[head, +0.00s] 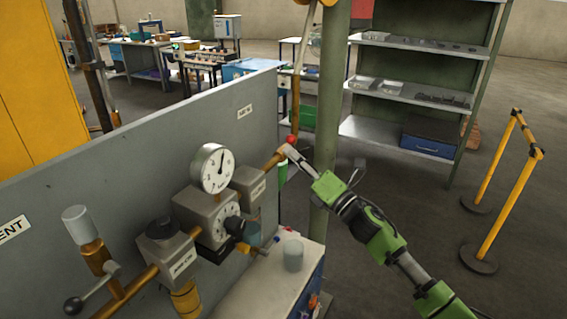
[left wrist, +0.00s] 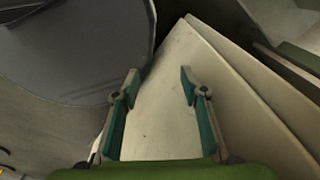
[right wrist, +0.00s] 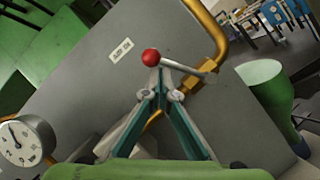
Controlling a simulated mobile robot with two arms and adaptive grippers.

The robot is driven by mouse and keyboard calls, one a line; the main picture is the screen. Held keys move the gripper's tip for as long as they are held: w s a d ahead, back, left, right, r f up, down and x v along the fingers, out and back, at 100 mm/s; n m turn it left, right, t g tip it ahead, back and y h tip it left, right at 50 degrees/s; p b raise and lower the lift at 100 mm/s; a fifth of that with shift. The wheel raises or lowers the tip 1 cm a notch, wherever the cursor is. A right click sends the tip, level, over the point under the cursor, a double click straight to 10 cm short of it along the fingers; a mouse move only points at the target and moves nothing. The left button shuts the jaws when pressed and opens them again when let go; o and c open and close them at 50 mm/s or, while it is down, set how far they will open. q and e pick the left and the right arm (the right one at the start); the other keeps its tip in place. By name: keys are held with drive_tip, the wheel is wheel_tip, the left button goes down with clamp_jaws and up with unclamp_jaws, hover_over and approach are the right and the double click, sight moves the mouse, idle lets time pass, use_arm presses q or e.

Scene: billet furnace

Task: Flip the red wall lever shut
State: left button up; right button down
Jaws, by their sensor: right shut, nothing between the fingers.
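The red knob of the wall lever (head: 291,139) shows at the right end of the grey panel, by the brass pipe. In the right wrist view the red knob (right wrist: 150,57) sits at the end of a grey lever rod (right wrist: 185,68), which runs right to a brass fitting. My right gripper (head: 293,152) is shut and empty, its tips (right wrist: 160,72) right by the knob and rod. I cannot tell whether they touch. My left gripper (left wrist: 159,72) is open and empty over a pale flat surface; it is not in the head view.
A pressure gauge (head: 212,168), valve blocks and a brass pipe (head: 269,165) stick out from the grey panel (head: 120,150). A green post (head: 330,100) stands just behind the lever. A pale-topped cabinet (head: 262,285) stands below. Yellow barriers (head: 495,185) stand at right on open floor.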

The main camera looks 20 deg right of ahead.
use_arm(q)
drive_tip(key=shift+d+f+b, duration=0.8)
drive_tip(key=shift+d+f, duration=0.05)
drive_tip(key=shift+f, duration=0.05)
use_arm(e)
drive_tip(key=shift+w+d+r, duration=0.35)
drive_tip(key=shift+d+r, duration=0.1)
drive_tip(key=shift+d, duration=0.25)
drive_tip(key=shift+w+d+r, duration=0.35)
drive_tip(key=shift+d+r, duration=0.1)
drive_tip(key=shift+d, duration=0.2)
drive_tip(key=v, duration=1.2)
